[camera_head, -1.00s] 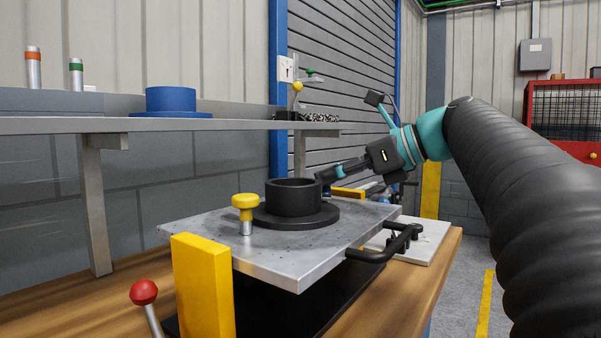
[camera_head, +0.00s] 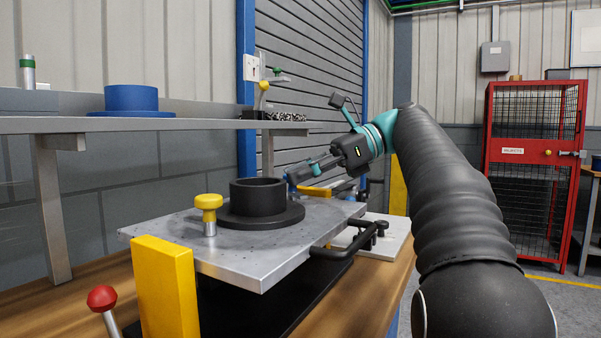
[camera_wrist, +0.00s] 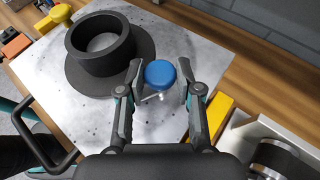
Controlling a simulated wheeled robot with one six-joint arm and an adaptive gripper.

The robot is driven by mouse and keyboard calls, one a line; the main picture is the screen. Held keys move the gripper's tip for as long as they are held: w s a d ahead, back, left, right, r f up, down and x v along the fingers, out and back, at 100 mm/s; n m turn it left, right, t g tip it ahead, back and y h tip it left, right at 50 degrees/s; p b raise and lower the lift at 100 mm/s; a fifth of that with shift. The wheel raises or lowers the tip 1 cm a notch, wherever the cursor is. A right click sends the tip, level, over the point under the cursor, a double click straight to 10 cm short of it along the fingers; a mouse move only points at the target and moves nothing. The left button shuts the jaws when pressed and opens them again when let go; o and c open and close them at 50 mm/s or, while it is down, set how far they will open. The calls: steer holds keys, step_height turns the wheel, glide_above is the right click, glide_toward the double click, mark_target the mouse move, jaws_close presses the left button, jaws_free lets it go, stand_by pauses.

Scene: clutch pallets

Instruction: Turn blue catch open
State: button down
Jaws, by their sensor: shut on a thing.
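The blue catch (camera_wrist: 160,74) has a round blue knob on a short metal stem, at the edge of the grey metal plate (camera_wrist: 60,112). In the wrist view it stands between the two fingers of my gripper (camera_wrist: 160,82), which is shut on it. In the head view my gripper (camera_head: 292,180) reaches down behind the black ring-shaped part (camera_head: 258,196), and the fingers mostly hide the catch. The black part, a flanged hollow cylinder, sits on the plate close beside the catch. A yellow catch (camera_head: 209,208) stands on the plate's near left side.
A yellow block (camera_head: 166,290) stands at the plate's near corner, beside a red-knobbed lever (camera_head: 102,298). A black handle (camera_head: 335,248) juts from the plate's right side. A shelf (camera_head: 60,126) carries a blue flanged part (camera_head: 131,99). A red cage (camera_head: 535,165) stands far right.

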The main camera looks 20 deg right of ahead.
steer(key=c, duration=0.8)
jaws_free()
